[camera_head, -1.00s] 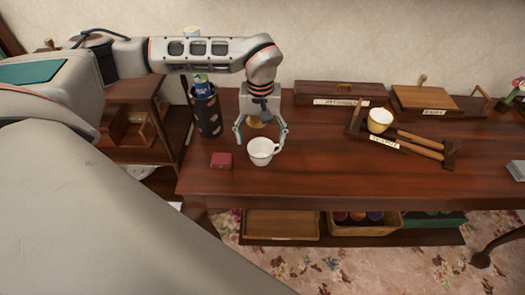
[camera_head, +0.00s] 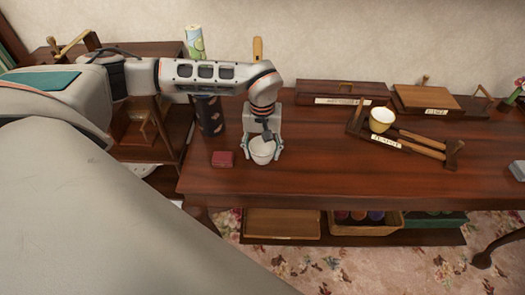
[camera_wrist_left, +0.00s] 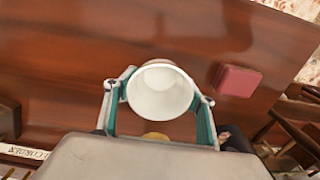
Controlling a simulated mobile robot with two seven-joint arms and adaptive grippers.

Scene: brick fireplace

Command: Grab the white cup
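The white cup (camera_head: 262,152) stands upright on the dark wooden table (camera_head: 330,178). In the left wrist view the cup (camera_wrist_left: 160,95) shows its open rim and empty inside, between the two fingers. My left gripper (camera_head: 263,157) reaches down from behind, with one finger on each side of the cup. Its teal pads appear to touch the cup's sides in the left wrist view. The cup's handle is hidden. My right gripper is not in view.
A small red box (camera_head: 223,159) lies just left of the cup. A dark holder (camera_head: 210,115) stands behind it. The table's middle front is clear.

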